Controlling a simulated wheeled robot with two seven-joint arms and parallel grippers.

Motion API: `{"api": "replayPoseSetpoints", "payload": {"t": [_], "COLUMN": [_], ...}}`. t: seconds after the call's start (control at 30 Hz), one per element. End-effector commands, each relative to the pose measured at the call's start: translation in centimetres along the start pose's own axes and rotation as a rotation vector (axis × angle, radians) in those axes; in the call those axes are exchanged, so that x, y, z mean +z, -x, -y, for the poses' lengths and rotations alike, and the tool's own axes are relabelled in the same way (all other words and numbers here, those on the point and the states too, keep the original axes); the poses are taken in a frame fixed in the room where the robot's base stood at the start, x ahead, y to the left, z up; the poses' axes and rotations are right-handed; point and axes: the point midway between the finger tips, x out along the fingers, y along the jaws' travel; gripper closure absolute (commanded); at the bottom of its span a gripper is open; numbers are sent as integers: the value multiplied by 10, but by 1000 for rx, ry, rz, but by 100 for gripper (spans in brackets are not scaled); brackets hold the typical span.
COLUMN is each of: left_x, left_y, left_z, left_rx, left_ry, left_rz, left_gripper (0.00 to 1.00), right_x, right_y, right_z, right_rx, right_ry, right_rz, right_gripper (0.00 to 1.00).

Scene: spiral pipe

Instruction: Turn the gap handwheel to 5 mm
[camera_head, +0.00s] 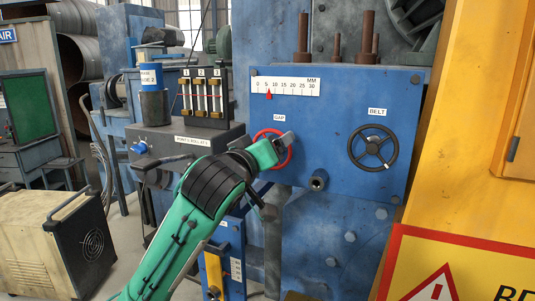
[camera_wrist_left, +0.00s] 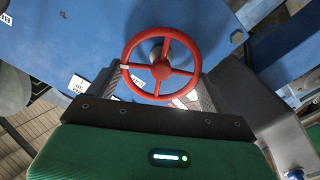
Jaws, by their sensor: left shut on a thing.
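The red gap handwheel (camera_head: 272,133) sits on the blue machine panel, under the GAP label (camera_head: 280,117). In the left wrist view the handwheel (camera_wrist_left: 161,68) shows its rim, spokes and hub. My left gripper (camera_head: 284,143) is at the wheel, shut on it; in the wrist view its fingers (camera_wrist_left: 155,88) lie on either side of the lower rim. The arm hides part of the wheel in the head view. The white MM scale (camera_head: 285,86) runs from 0 to 30. Its red pointer (camera_head: 269,95) stands at or just right of the 5. My right gripper is not in view.
A black BELT handwheel (camera_head: 373,148) is to the right on the same panel. A pipe stub (camera_head: 319,180) sticks out below. A yellow cabinet (camera_head: 480,130) and warning sign (camera_head: 455,265) close off the right.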

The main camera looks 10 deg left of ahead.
Motion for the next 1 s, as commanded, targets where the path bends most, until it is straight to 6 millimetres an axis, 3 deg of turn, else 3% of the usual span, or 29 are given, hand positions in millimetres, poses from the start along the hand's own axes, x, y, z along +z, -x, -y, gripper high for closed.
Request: {"api": "replayPoseSetpoints", "payload": {"t": [0.4,0.97,1.0], "left_x": [0,-1,-1], "left_y": [0,0,0], "left_z": [2,2,2], "left_rx": [-1,-1,-1], "left_ry": [210,243,243], "left_rz": [-1,-2,-2], "left_gripper": [40,40,16], "right_x": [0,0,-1], "right_y": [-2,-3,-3], "right_z": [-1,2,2], "right_rx": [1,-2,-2], "right_ry": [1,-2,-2], "right_rz": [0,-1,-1], "right_gripper": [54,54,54]}}
